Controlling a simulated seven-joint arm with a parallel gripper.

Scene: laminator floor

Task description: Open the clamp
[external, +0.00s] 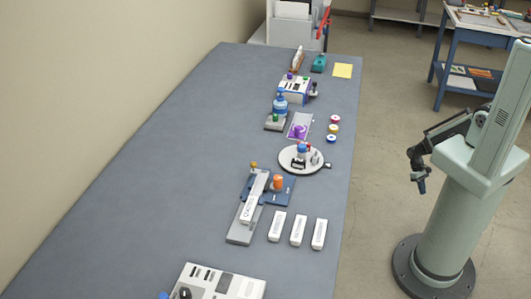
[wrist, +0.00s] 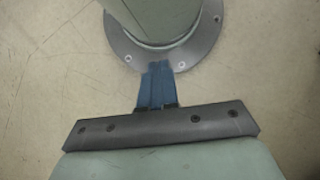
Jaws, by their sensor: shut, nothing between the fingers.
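I cannot tell for certain which thing is the clamp. A long white lever arm on a grey base (external: 239,232) lies in the front half of the bench, with a small brass-coloured knob at its far end. A blue plate (external: 284,194) with an orange cylinder (external: 278,183) sits beside it. My gripper (external: 418,187) hangs over the floor to the right of the bench, well apart from everything on it. In the wrist view my blue fingers (wrist: 157,84) are together and empty, over bare floor. No bench thing shows in that view.
The grey bench (external: 150,170) is clear on its left side. Several white blocks (external: 298,230) stand near the lever device. A round white tray (external: 290,166) holds small items behind it. A panel box (external: 230,287) is at the front. A blue-framed table (external: 450,55) stands back right.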

